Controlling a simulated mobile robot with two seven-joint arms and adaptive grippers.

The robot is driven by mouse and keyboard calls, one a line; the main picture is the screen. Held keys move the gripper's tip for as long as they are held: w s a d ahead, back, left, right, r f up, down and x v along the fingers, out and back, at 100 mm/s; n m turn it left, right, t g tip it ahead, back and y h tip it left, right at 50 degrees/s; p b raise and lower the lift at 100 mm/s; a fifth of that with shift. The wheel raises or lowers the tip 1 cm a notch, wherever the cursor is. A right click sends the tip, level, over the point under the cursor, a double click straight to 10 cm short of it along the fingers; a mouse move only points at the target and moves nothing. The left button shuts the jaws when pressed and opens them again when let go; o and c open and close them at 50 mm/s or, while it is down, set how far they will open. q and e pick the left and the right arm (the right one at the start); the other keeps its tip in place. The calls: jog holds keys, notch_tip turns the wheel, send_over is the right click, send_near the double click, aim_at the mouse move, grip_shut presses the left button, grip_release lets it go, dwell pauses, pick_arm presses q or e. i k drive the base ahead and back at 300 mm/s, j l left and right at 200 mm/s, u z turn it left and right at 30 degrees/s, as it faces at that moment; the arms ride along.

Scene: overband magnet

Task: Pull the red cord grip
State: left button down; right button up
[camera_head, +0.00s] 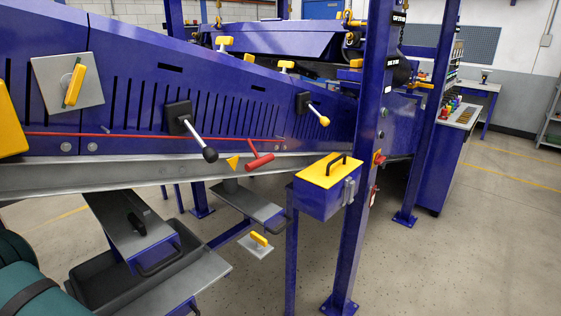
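The red cord grip (260,161) is a short red cylinder that hangs, tilted, just below the red cord (140,136). The cord runs along the lower side of the blue slotted conveyor frame (240,105). A short red line joins the grip to the cord, and a small yellow flag (233,162) is just left of the grip. Neither of my grippers is in view, and nothing touches the grip.
Two black-knobbed or yellow-tipped levers (195,138) (315,108) stick out from the frame. A blue box with a yellow lid (312,186) stands right of the grip, beside a blue post (367,150). Grey shelves (130,225) lie below; the floor at right is clear.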

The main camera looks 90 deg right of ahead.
aim_at(259, 161)
jog(key=z, duration=2.95)
jog(key=l+u, duration=0.1)
